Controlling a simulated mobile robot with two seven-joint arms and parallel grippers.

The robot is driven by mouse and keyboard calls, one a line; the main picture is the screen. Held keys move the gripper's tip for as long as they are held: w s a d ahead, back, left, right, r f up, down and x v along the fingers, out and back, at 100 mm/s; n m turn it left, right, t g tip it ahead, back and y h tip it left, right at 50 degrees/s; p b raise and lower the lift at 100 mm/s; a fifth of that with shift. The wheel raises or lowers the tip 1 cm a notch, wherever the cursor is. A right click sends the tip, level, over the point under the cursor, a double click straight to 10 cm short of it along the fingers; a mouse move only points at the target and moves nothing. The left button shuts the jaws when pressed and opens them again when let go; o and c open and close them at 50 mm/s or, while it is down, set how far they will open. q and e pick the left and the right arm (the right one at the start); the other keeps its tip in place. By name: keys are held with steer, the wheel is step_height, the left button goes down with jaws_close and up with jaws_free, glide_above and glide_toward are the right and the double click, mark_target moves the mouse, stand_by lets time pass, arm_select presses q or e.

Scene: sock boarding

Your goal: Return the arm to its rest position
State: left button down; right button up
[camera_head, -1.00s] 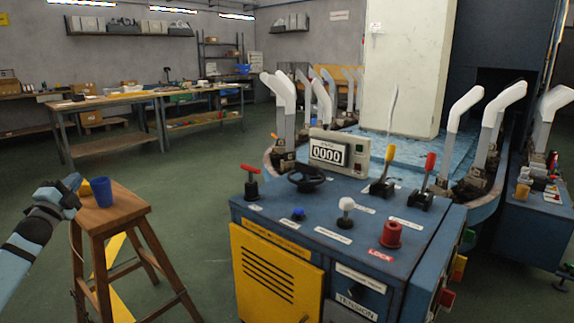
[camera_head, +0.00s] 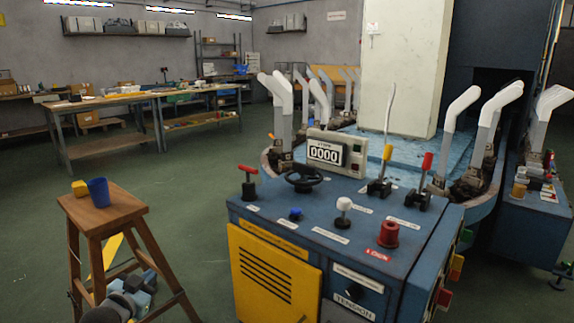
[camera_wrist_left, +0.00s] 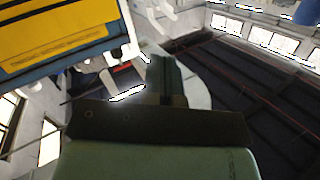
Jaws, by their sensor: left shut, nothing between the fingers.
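My left gripper (camera_head: 150,277) is low in the head view, near the legs of the wooden stool and below its seat. In the left wrist view, its fingers (camera_wrist_left: 165,78) are together with nothing between them. My left forearm comes in from the bottom edge; most of the arm is out of frame. My right arm and gripper are not in view.
The wooden stool (camera_head: 104,212) carries a blue cup (camera_head: 98,191) and a yellow block (camera_head: 79,188). The blue machine (camera_head: 270,215) with its levers and yellow panel (camera_head: 275,280) stands to the right. Green floor (camera_head: 195,215) lies open between them.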

arm_select(q)
steer(key=s+d+g+h, duration=0.1)
steer(key=s+d+h, duration=0.4)
steer(key=s+d, duration=1.55)
steer(key=s+d+r+n+h, duration=0.15)
steer(key=s+d+r, duration=0.25)
steer(key=s+r, duration=0.45)
step_height(320, 180, up, 7)
steer(key=a+y+p, duration=0.2)
steer(key=y+p, duration=0.1)
steer(key=p, duration=1.7)
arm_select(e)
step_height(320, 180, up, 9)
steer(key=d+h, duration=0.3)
arm_select(q)
steer(key=s+a+r+g+y+p, duration=0.2)
steer(key=s+a+g+y+p, duration=0.1)
steer(key=p, duration=1.8)
steer(key=shift+s+a+n+g, duration=0.45)
steer(key=shift+s+a+g, duration=0.25)
steer(key=shift+s+a, duration=0.75)
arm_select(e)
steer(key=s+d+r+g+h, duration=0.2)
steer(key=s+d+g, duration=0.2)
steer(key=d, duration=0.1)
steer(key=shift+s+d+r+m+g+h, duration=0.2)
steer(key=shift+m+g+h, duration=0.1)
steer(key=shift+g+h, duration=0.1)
